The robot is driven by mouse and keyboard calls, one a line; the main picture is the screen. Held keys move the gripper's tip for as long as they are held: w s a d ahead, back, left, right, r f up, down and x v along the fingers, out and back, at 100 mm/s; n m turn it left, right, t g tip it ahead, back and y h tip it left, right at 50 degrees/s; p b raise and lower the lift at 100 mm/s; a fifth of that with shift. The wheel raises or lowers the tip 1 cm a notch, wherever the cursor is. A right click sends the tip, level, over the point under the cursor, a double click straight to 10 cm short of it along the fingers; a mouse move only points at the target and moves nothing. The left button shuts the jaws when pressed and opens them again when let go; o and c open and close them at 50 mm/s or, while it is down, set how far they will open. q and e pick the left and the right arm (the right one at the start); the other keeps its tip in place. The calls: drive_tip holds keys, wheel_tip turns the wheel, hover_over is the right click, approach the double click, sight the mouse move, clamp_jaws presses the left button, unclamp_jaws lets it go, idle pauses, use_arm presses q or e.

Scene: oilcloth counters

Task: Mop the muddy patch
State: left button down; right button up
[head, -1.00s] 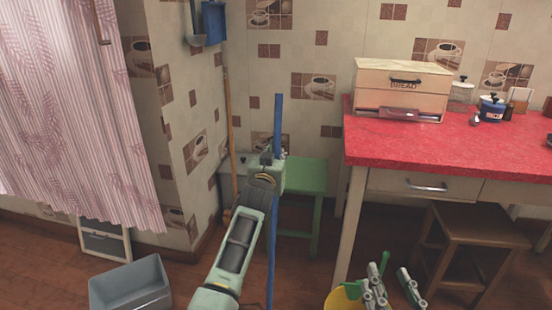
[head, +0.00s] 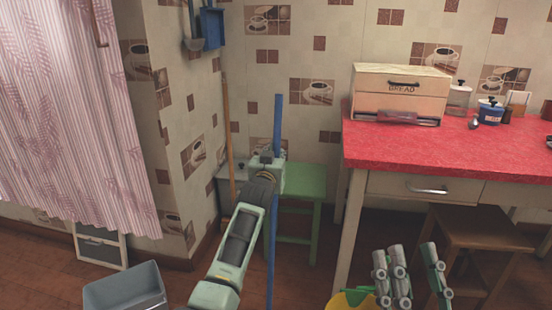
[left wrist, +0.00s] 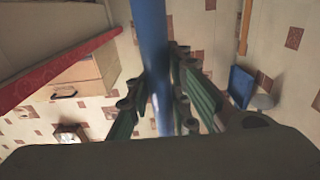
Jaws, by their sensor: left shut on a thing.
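My left gripper (head: 271,172) is shut around a long blue pole (head: 278,122), which stands nearly upright in front of the green stool. The left wrist view shows the pole (left wrist: 150,50) passing between the green fingers of the same gripper (left wrist: 160,95). The pole runs down out of the picture, so its lower end is hidden. My right gripper (head: 415,275) is at the bottom right, its fingers apart with nothing seen between them. A yellow bucket (head: 342,300) shows partly behind it at the bottom edge. No muddy patch is in view.
A red-topped counter (head: 425,155) with a bread box (head: 372,97) stands at right, a brown stool (head: 475,228) beneath. A green stool (head: 308,180) and a wooden broom handle (head: 227,130) are by the wall. A grey bin (head: 125,288) sits on the floor at left.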

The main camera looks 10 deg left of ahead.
use_arm(q)
drive_tip(key=shift+w+r, duration=0.1)
drive_tip(key=shift+w, duration=0.05)
use_arm(e)
drive_tip(key=shift+s+r+t, duration=0.4)
drive_tip(key=shift+s+r, duration=0.15)
drive_tip(key=shift+r, duration=0.1)
